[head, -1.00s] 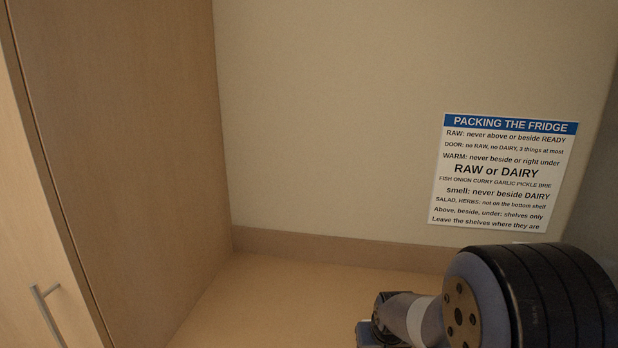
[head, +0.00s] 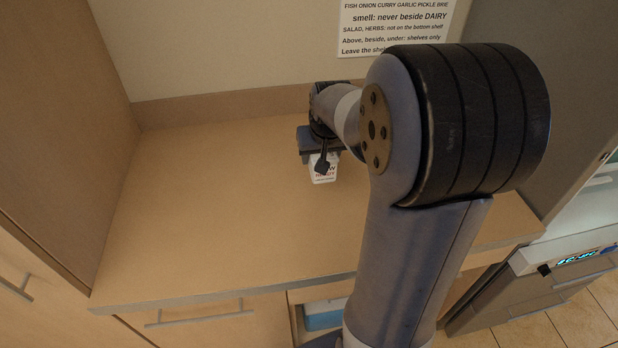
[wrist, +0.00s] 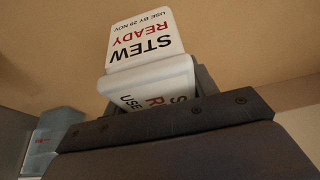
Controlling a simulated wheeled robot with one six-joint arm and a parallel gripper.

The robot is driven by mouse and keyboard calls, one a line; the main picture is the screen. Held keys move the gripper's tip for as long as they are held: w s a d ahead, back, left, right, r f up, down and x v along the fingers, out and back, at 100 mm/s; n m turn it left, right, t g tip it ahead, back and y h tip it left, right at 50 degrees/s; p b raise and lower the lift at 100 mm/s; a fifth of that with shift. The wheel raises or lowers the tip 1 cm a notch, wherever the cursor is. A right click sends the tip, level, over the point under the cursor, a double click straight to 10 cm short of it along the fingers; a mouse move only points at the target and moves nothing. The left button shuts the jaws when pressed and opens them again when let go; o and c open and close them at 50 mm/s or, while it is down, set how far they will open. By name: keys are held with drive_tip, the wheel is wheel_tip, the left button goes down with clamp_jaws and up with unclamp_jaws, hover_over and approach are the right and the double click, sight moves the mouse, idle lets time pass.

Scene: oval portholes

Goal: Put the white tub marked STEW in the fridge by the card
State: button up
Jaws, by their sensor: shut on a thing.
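The white tub (head: 324,177) is at my gripper (head: 321,160), over the wooden counter in the head view. In the wrist view the tub (wrist: 147,40) shows black STEW, red READY and USE BY 29 NOV on one face, with the same lettering partly hidden on a nearer face. My gripper is shut on it. I cannot tell whether the tub still touches the counter. The card (head: 395,25) is on the back wall, its upper part out of frame. What looks like the fridge (head: 590,215), lit inside, is cut off at the right edge.
The counter (head: 210,215) is bare to the left of my arm. A tall wooden cabinet (head: 60,130) bounds it on the left. Below the front edge, a blue thing (head: 325,317) sits in an opening. A grey panel (head: 540,90) stands at the right.

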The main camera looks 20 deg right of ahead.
wheel_tip(320, 180, down, 8)
drive_tip(key=shift+r, duration=0.15)
idle(0.3)
drive_tip(key=o, duration=1.3)
drive_tip(key=shift+f, duration=0.2)
drive_tip(key=shift+r, duration=0.1)
